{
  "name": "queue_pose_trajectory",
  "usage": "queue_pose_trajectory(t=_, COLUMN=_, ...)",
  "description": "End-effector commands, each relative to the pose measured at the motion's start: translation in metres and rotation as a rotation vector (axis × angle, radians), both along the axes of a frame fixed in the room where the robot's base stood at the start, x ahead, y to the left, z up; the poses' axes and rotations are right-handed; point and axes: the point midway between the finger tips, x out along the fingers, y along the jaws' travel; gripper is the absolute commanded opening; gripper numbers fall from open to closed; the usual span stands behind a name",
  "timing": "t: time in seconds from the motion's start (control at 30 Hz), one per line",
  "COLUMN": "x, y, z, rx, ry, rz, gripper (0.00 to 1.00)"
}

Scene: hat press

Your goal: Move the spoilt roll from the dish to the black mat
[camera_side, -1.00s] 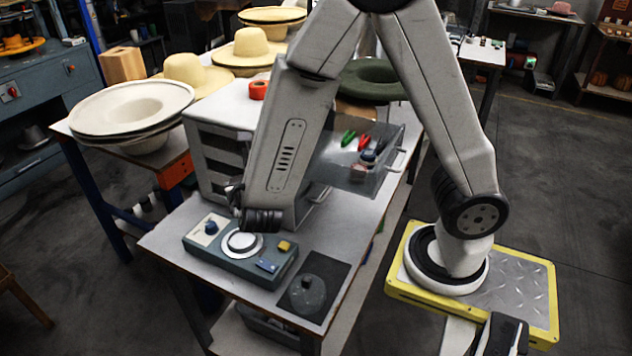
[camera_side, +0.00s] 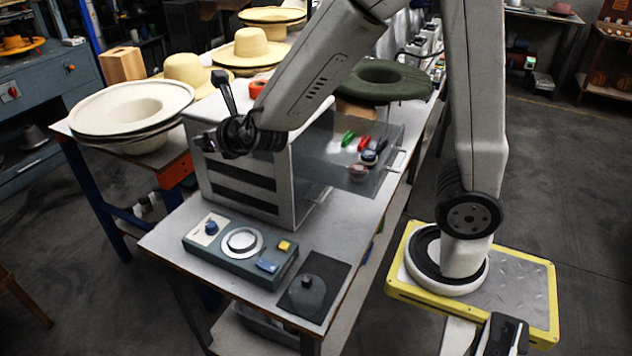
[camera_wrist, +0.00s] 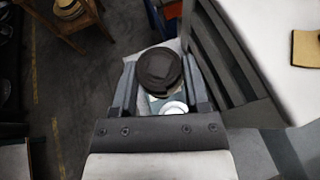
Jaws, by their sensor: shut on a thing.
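My gripper (camera_side: 208,142) is raised at the left of the grey drawer cabinet, above and behind the control panel. In the wrist view a dark round thing (camera_wrist: 160,70) sits between its two fingers; I cannot tell for certain that it is the spoilt roll. A round white-rimmed dish (camera_side: 243,241) is set on the grey-blue panel; its rim also shows in the wrist view (camera_wrist: 173,108) below the dark thing. The dish looks empty. The black mat (camera_side: 337,272) lies right of the panel, with a dark domed, knobbed thing (camera_side: 307,294) on it.
The panel (camera_side: 208,255) carries a blue knob, a yellow block and a blue block. The cabinet (camera_side: 296,180) has a clear drawer (camera_side: 350,178) standing open with small coloured things inside. Hats (camera_side: 130,108) stand at the back left. The bench front is narrow.

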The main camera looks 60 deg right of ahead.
Motion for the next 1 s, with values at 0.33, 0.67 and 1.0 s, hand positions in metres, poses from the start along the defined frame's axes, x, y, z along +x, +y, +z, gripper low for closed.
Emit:
queue_pose_trajectory(t=0.33, x=-0.007, y=-0.043, z=0.028, rx=-0.017, ry=-0.013, rz=-0.122, gripper=0.02)
queue_pose_trajectory(t=0.67, x=-0.038, y=-0.118, z=0.077, rx=-0.023, ry=-0.010, rz=-0.341, gripper=0.02)
queue_pose_trajectory(t=1.0, x=-0.070, y=-0.161, z=0.109, rx=-0.004, ry=-0.003, rz=-0.469, gripper=0.02)
